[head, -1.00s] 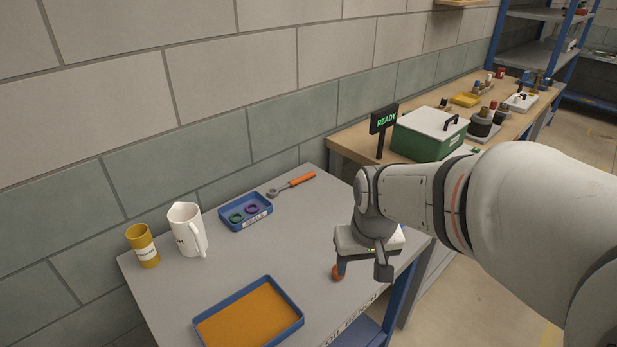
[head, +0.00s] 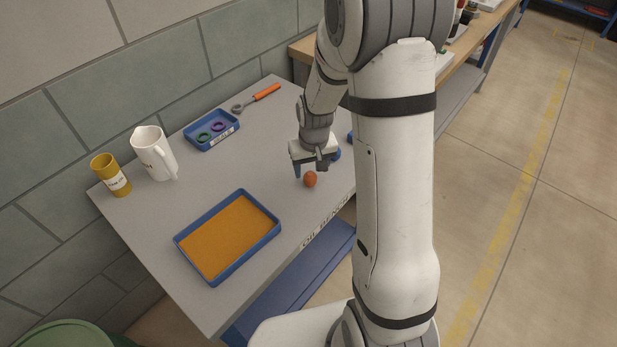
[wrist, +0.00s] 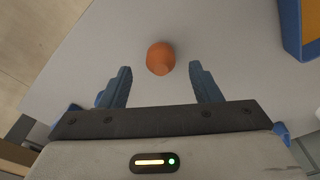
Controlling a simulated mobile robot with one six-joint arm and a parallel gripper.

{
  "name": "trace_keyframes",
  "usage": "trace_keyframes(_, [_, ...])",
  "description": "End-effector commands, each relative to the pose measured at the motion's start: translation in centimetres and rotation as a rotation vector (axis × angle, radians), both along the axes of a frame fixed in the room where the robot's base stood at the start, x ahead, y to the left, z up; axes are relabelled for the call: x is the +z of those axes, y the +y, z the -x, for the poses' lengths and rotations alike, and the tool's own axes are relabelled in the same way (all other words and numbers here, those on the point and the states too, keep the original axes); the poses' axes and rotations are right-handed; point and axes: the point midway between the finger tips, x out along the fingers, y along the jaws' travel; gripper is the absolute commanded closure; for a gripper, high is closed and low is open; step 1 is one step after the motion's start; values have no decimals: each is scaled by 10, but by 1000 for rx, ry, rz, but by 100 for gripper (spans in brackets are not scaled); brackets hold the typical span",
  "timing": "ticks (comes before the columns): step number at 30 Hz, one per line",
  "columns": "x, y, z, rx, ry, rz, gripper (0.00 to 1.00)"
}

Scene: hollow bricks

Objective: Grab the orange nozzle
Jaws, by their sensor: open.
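The orange nozzle (head: 310,180) is a small rounded orange piece on the grey bench top, near the bench's front edge. In the wrist view the nozzle (wrist: 160,58) lies just beyond my fingertips and roughly midway between their lines. My gripper (head: 312,172) is open with nothing between its blue fingers; in the wrist view the gripper (wrist: 160,75) shows a clear gap on each side of the nozzle. In the head view the gripper is just behind the nozzle, and my arm hides part of the bench to the right.
A blue tray with an orange mat (head: 186,245) lies to the left of the nozzle. Farther back are a seals tray (head: 200,146), an orange-handled tool (head: 266,92), a white jug (head: 152,155) and a yellow cup (head: 108,176). The bench between the trays and nozzle is clear.

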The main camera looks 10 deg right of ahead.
Motion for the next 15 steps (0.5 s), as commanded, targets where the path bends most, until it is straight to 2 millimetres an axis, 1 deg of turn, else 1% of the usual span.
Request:
trace_keyframes(9, [-39,1,-6,1,3,0,43])
trace_keyframes(12, [-45,1,-7,1,2,0,43])
trace_keyframes(15, [-47,1,-7,1,1,0,43])
